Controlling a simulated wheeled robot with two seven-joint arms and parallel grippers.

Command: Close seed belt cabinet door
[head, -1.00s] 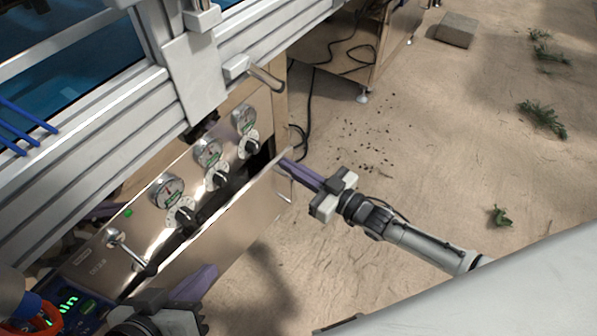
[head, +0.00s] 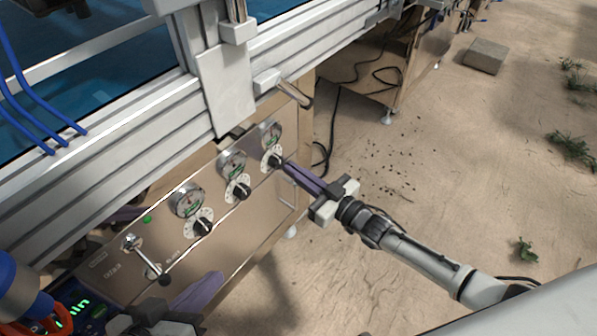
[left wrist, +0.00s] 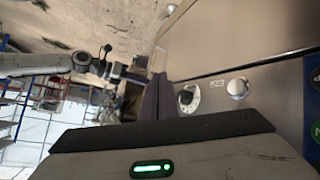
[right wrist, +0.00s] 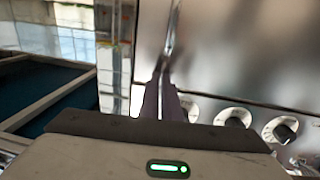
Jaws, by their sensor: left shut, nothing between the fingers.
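The seed belt cabinet door (head: 238,245) is the brushed metal panel below the gauge panel. Its top edge lies along the lower edge of the gauge panel, with no dark gap visible. My right gripper (head: 287,166) is at the door's far upper corner, in front of the last knob. In the right wrist view its purple fingers (right wrist: 166,98) are close together by a thin metal bar (right wrist: 173,32); whether they grip it is unclear. My left gripper (head: 217,277) is shut and empty, low in front of the near part of the door. Its fingers also show in the left wrist view (left wrist: 158,85).
The gauge panel carries round gauges (head: 188,201), black knobs (head: 203,227) and a lever (head: 147,262). A white metal frame (head: 130,125) runs above. The sandy floor to the right is mostly free.

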